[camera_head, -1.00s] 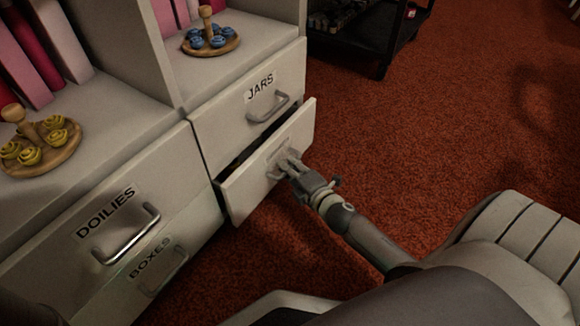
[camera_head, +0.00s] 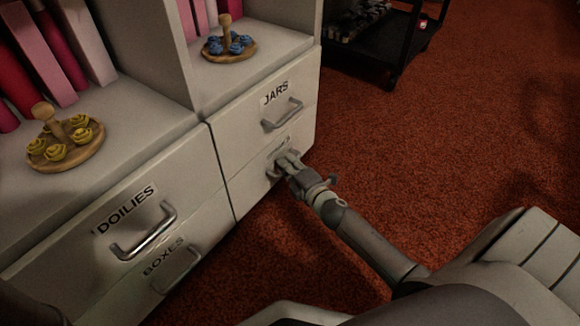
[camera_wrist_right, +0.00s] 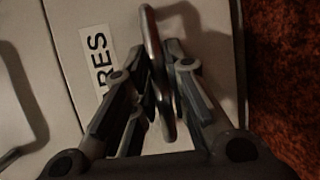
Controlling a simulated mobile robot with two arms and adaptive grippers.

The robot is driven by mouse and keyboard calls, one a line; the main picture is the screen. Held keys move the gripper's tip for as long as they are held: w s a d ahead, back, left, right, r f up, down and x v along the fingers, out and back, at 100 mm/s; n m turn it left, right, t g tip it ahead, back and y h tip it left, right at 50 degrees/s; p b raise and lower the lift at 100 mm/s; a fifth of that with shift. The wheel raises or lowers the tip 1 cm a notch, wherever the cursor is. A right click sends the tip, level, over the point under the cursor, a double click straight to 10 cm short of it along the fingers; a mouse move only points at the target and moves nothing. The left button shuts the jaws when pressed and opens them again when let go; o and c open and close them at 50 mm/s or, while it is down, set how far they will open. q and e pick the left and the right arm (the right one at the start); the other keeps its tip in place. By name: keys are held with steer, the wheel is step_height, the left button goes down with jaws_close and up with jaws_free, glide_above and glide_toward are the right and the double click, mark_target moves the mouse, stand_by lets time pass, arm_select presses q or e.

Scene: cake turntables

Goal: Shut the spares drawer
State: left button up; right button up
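The spares drawer (camera_head: 246,185) is the lower right drawer of the white cabinet, below the drawer marked JARS. Its front looks flush with the cabinet, with no dark gap visible around it. My right gripper (camera_head: 284,163) is at its handle. In the right wrist view the handle (camera_wrist_right: 151,35) runs between the fingers of my right gripper (camera_wrist_right: 166,85), which look closed on it. Part of the drawer's label (camera_wrist_right: 102,62) shows there, reading "RES". My left gripper is not in view.
The JARS drawer (camera_head: 245,127), DOILIES drawer (camera_head: 100,225) and BOXES drawer (camera_head: 205,233) look shut. Wooden stands with yellow roses (camera_head: 66,142) and blue roses (camera_head: 229,45) sit on the shelves. A black cart (camera_head: 370,50) stands behind. Red carpet on the right is clear.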

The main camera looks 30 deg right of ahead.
steer(key=shift+s+a, duration=0.1)
stand_by(0.3)
steer(key=shift+s, duration=0.3)
steer(key=s+r, duration=0.2)
steer(key=s, duration=0.9)
steer(key=shift+r, duration=0.1)
